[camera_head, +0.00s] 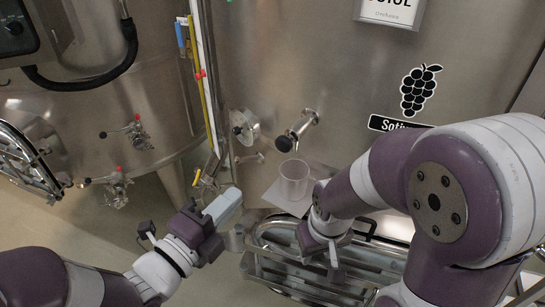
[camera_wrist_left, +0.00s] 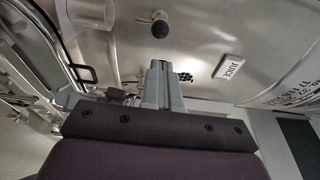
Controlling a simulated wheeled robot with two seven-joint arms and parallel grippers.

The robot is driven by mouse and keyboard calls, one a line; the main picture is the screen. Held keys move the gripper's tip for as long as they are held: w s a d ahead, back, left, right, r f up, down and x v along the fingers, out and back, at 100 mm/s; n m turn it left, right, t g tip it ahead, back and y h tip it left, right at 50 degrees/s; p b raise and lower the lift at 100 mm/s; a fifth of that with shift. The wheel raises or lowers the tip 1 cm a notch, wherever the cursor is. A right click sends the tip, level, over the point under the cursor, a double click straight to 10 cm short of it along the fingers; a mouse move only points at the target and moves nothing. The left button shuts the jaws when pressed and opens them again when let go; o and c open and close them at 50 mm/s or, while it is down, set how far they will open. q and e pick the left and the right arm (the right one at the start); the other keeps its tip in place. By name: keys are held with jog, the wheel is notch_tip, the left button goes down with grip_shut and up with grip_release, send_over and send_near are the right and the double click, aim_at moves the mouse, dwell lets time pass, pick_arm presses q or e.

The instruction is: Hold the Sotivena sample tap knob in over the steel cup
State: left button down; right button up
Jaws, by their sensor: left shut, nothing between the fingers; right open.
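The sample tap (camera_head: 300,128) sticks out from the vat wall beside the partly hidden "Sot..." label, with its round black knob (camera_head: 284,143) facing me. The cup (camera_head: 294,180) looks pale and stands upright on a flat plate below the tap. My left gripper (camera_head: 232,203) is shut and empty, below and left of the knob, apart from it. In the left wrist view, the shut fingers (camera_wrist_left: 160,85) point toward the black knob (camera_wrist_left: 160,28), and the cup (camera_wrist_left: 92,12) appears at upper left. My right gripper (camera_head: 334,254) is open, low over the rail, right of the cup; its fingers are partly hidden.
The plate (camera_head: 285,203) under the cup adjoins a metal rail frame (camera_head: 290,277). Red-topped valves (camera_head: 133,132) are on the left vat. Floor shows at lower left.

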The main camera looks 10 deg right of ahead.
aim_at(281, 148)
pick_arm(q)
jog(key=b+x, duration=0.4)
jog(key=x, duration=0.9)
jog(key=shift+w+a, duration=0.1)
jog(key=shift+a, duration=0.1)
jog(key=shift+w+d, duration=0.3)
jog(key=shift+d, duration=0.15)
jog(key=shift+f, duration=0.1)
